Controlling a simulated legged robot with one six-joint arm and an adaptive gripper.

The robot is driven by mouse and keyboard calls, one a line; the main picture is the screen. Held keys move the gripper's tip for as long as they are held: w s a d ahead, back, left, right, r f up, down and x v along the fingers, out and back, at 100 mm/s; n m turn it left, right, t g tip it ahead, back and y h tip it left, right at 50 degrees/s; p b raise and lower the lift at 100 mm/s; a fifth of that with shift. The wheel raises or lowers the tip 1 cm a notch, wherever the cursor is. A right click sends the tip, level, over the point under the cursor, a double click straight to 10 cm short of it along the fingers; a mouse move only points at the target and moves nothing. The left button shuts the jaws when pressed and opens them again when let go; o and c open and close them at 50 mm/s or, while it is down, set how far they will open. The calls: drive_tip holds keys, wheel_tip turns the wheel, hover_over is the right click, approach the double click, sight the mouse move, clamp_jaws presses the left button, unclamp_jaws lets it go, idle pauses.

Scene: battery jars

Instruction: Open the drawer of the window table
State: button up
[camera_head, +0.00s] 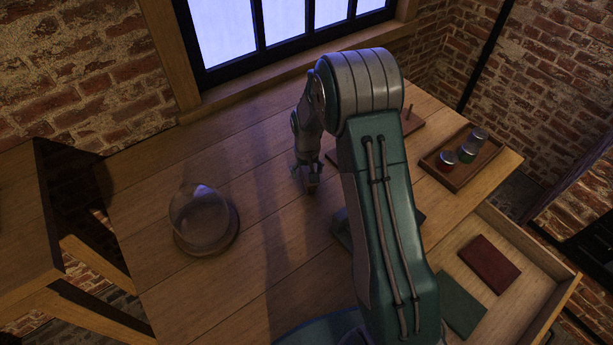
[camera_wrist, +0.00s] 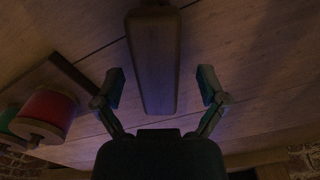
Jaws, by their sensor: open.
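The window table (camera_head: 150,215) is a wide plank table under the window. Its drawer (camera_head: 535,250) stands pulled out at the right front side, with a red flat piece (camera_head: 488,264) and a green flat piece (camera_head: 460,305) inside. The drawer's front is partly cut off at the frame's edge. My gripper (camera_head: 307,180) is over the middle of the tabletop, away from the drawer. In the wrist view my gripper (camera_wrist: 160,90) is open, its fingers apart on either side of a wooden bar (camera_wrist: 155,65), with gaps on both sides. I cannot tell what the bar belongs to.
A glass dome (camera_head: 203,218) stands on the left of the table. A wooden tray (camera_head: 440,172) with several small lidded jars (camera_head: 467,152) is at the right. A red spool-like thing (camera_wrist: 45,115) shows in the wrist view. My arm hides part of the table's middle.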

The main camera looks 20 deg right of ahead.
sight(307, 171)
drive_tip(key=shift+d, duration=0.15)
drive_tip(key=shift+c, duration=0.9)
clamp_jaws()
drive_tip(key=shift+r, duration=0.3)
wheel_tip(307, 171, up, 2)
drive_tip(key=shift+r, duration=0.2)
drive_tip(key=s+r, duration=0.1)
drive_tip(key=r, duration=0.1)
drive_tip(key=s+r, duration=0.3)
drive_tip(key=shift+s+d+r, duration=0.3)
drive_tip(key=shift+d+r, duration=0.05)
drive_tip(key=shift+r, duration=0.05)
drive_tip(key=s+d+r, duration=0.1)
drive_tip(key=s+r, duration=0.3)
drive_tip(key=s, duration=0.5)
drive_tip(key=shift+d, duration=0.3)
